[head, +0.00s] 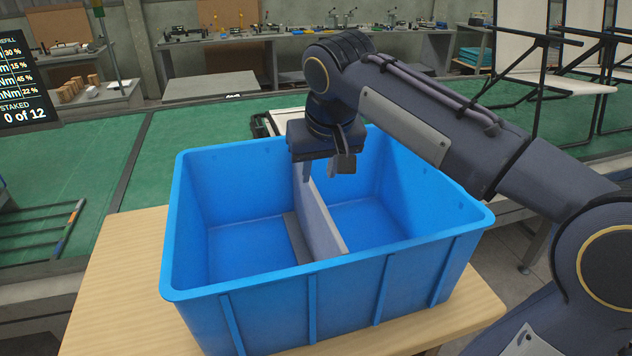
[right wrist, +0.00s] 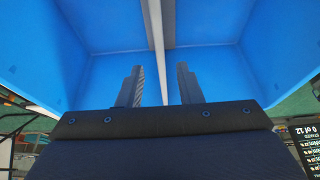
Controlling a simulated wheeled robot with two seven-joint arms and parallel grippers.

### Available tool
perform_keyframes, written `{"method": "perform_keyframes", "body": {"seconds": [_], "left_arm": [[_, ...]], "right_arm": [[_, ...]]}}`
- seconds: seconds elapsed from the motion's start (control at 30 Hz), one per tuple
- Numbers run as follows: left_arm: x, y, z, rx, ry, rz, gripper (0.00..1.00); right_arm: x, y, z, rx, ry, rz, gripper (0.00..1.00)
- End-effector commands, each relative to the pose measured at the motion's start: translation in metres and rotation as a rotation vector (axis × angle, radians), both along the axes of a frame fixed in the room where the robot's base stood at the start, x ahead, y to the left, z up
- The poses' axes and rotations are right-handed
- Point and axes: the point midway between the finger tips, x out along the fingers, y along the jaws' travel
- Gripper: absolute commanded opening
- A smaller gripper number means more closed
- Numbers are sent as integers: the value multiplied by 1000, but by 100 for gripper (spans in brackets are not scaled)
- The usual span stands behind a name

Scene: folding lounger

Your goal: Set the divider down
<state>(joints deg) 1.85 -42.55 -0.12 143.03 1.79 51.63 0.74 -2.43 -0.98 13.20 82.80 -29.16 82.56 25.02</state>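The divider (head: 322,220) is a thin grey plate standing upright across the inside of the blue crate (head: 255,285), splitting it into a left and a right part. A darker grey strip runs along its foot on the left side. My right gripper (head: 320,170) points down over the far part of the divider. In the right wrist view, the fingers of the right gripper (right wrist: 161,87) are apart, with the divider (right wrist: 157,35) running between them and gaps visible on both sides. My left gripper is not in view.
The crate stands on a light wooden table (head: 120,270). Behind it is a green-topped bench (head: 210,120). Folding lounger frames (head: 530,60) stand at the back right. Both crate compartments look empty.

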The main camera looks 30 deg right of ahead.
Motion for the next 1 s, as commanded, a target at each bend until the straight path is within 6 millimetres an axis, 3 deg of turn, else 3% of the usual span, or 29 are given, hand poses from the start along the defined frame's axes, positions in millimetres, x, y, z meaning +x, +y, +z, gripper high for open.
{"method": "perform_keyframes", "body": {"seconds": [0.1,0.3,1.0], "left_arm": [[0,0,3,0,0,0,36],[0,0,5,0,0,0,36],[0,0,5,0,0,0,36]], "right_arm": [[-8,2,22,1,-2,2,32],[-16,4,40,1,0,0,32],[-17,4,42,0,1,0,32]]}}
